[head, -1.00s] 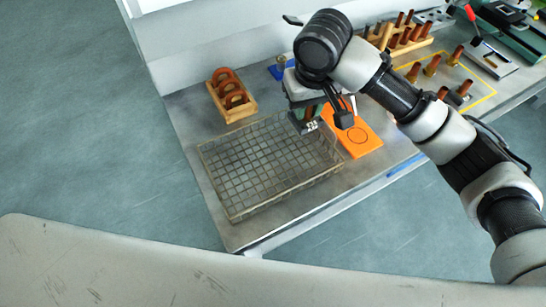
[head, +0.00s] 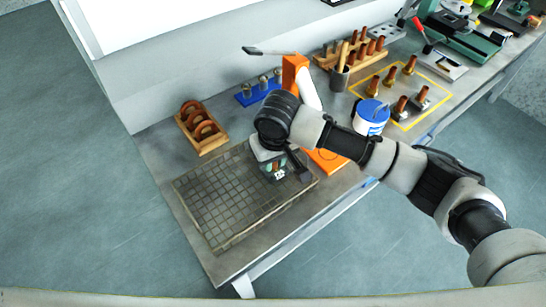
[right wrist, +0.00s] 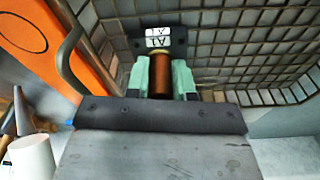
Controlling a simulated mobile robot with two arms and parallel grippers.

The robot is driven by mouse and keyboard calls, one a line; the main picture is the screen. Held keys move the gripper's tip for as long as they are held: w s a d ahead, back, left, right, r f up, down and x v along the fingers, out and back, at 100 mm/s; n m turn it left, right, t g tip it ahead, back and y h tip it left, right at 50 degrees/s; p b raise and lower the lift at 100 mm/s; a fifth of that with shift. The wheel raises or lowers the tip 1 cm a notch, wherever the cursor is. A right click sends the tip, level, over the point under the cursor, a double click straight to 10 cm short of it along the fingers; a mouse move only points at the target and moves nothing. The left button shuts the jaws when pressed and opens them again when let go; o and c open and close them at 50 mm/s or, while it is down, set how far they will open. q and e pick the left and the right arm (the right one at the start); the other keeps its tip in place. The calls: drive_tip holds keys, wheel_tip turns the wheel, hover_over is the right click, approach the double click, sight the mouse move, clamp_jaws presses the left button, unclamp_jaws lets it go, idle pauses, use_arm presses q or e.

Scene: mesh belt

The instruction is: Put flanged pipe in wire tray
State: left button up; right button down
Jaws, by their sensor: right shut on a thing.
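My right gripper (head: 285,168) is over the right part of the wire tray (head: 215,205), a shallow grey mesh basket at the table's front left corner. It is shut on the flanged pipe. In the right wrist view the brown pipe (right wrist: 160,77) sits between the green finger pads, and its dark square flange (right wrist: 178,46) with white labels points into the mesh tray (right wrist: 235,45). The flange's label also shows just below the gripper in the head view. I cannot tell whether the flange touches the mesh. My left gripper is not in view.
A wooden rack (head: 203,130) with brown rings stands behind the tray. An orange plate (head: 328,160) lies at its right, near a blue-and-white tub (head: 370,117). Several more flanged pipes stand inside a yellow outline (head: 425,112). The tray's left part is empty.

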sight(276, 171)
drive_tip(key=c, duration=1)
unclamp_jaws()
drive_tip(key=r, duration=0.4)
drive_tip(key=s+r, duration=0.1)
drive_tip(key=r, duration=0.3)
drive_tip(key=r+b, duration=0.1)
drive_tip(key=r, duration=0.3)
drive_tip(key=shift+s+d, duration=0.15)
drive_tip(key=shift+d, duration=0.15)
